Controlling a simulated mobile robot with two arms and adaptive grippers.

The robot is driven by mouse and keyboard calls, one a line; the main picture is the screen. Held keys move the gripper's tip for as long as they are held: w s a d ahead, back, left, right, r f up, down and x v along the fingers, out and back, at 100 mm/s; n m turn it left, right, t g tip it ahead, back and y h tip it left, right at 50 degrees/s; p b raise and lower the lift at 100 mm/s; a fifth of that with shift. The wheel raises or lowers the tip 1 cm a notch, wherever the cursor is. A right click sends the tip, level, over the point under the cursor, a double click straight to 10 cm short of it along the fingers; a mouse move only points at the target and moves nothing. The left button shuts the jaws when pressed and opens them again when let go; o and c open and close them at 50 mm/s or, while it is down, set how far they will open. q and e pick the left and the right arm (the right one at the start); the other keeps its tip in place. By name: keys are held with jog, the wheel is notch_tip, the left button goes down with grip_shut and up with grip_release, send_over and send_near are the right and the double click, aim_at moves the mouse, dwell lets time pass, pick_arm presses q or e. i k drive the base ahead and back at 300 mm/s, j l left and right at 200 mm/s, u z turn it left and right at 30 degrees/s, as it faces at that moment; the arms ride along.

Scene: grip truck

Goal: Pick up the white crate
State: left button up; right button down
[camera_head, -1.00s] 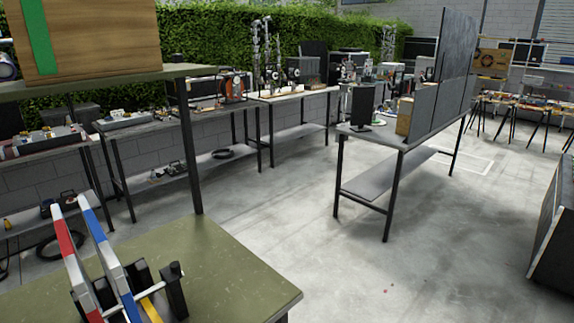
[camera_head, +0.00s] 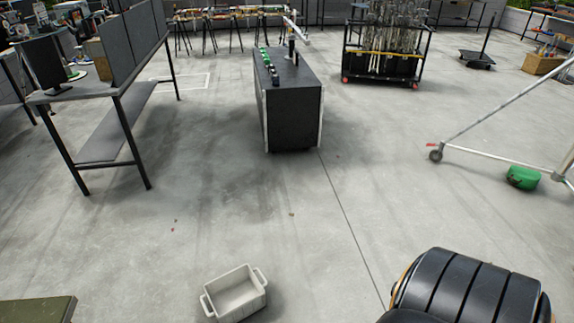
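The white crate (camera_head: 236,294) sits on the concrete floor at the bottom of the head view, left of centre. It is a small open box with a handle at each end, and its inside looks empty. It is turned at a slight angle. Neither of my grippers shows in this view, and nothing touches the crate.
A green table corner (camera_head: 38,310) is at the bottom left. A black ribbed object (camera_head: 465,290) is at the bottom right. A dark cabinet (camera_head: 292,105) and a workbench (camera_head: 105,135) stand further back. A metal frame on wheels (camera_head: 500,155) is at right. The floor between is open.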

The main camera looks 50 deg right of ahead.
aim_at(235, 295)
jog(key=z, duration=0.9)
jog(key=u, duration=0.5)
jog(key=i+l+u, duration=0.2)
jog(key=l+u, duration=0.25)
jog(key=l, duration=0.45)
jog(key=l+u, duration=0.45)
jog(key=l, duration=0.45)
jog(key=i, duration=0.05)
